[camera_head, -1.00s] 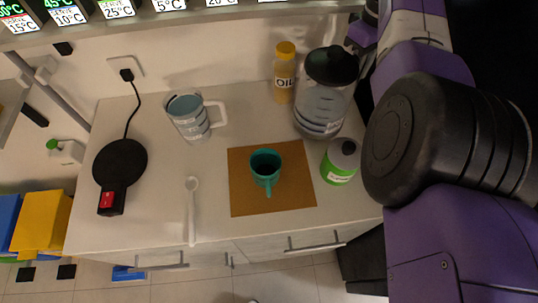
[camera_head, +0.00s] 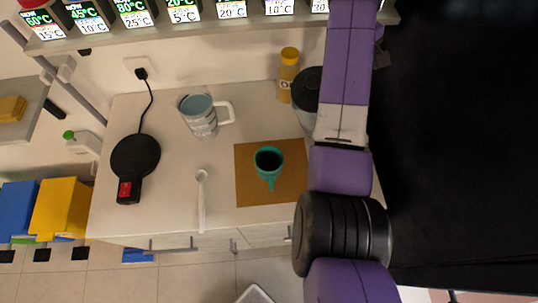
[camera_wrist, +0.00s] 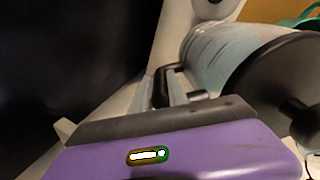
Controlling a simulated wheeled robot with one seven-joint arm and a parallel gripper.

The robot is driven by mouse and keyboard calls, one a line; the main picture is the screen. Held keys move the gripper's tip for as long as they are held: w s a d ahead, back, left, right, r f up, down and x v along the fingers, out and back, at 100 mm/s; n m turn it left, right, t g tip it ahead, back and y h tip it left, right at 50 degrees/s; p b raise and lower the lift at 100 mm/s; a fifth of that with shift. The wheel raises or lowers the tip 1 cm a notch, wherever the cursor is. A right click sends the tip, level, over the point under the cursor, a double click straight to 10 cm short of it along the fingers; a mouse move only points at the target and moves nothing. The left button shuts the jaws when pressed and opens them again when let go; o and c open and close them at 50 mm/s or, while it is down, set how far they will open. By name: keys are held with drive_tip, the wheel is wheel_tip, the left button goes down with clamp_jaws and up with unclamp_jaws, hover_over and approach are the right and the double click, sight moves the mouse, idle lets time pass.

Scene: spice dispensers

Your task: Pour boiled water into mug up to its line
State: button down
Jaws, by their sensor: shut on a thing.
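The teal mug (camera_head: 269,160) stands upright on a brown mat (camera_head: 250,195). The clear kettle with a black lid (camera_head: 305,86) stands behind and right of it, mostly hidden by my arm in the head view. In the wrist view the kettle (camera_wrist: 215,52) lies close on the right, its lid toward the camera. My gripper (camera_wrist: 176,88) is shut on the kettle's black handle. My fingers are hidden in the head view. A sliver of the teal mug shows at the top right of the wrist view (camera_wrist: 302,19). The water level and the mug's line are too small to make out.
A clear pitcher with a white handle (camera_head: 200,118) stands left of the mat. A black round heating base with a red switch (camera_head: 135,157) is at far left, with a white spoon (camera_head: 201,200) nearer. An oil bottle (camera_head: 288,76) stands at the back. Dispensers hang above.

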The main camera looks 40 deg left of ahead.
drive_tip(key=shift+s+a+r+t, duration=0.2)
drive_tip(key=shift+s+r+t, duration=0.55)
drive_tip(key=shift+r+t, duration=0.1)
drive_tip(key=shift+s+a+r+t+h, duration=0.15)
drive_tip(key=shift+s+r+t, duration=0.2)
drive_tip(key=shift+s, duration=0.2)
drive_tip(key=shift+s+a+r+t+h, duration=0.15)
drive_tip(key=shift+s+r+t, duration=0.1)
drive_tip(key=shift+s+t, duration=0.25)
drive_tip(key=shift+s+f+t, duration=0.4)
drive_tip(key=shift+s+t, duration=0.2)
drive_tip(key=shift+s, duration=0.05)
drive_tip(key=shift+s+r+t, duration=0.15)
drive_tip(key=shift+t, duration=0.15)
drive_tip(key=shift+s+a+r+t+h, duration=0.1)
drive_tip(key=shift+s+r+t+h, duration=0.25)
drive_tip(key=shift+s+t, duration=0.3)
drive_tip(key=shift+s+a+f+t+b, duration=0.15)
drive_tip(key=shift+s+f+t+b, duration=0.3)
drive_tip(key=shift+s+t, duration=0.35)
idle(1.2)
drive_tip(key=shift+s+a+t+b, duration=0.1)
drive_tip(key=shift+s+t+b, duration=0.3)
drive_tip(key=shift+b, duration=0.35)
idle(1.8)
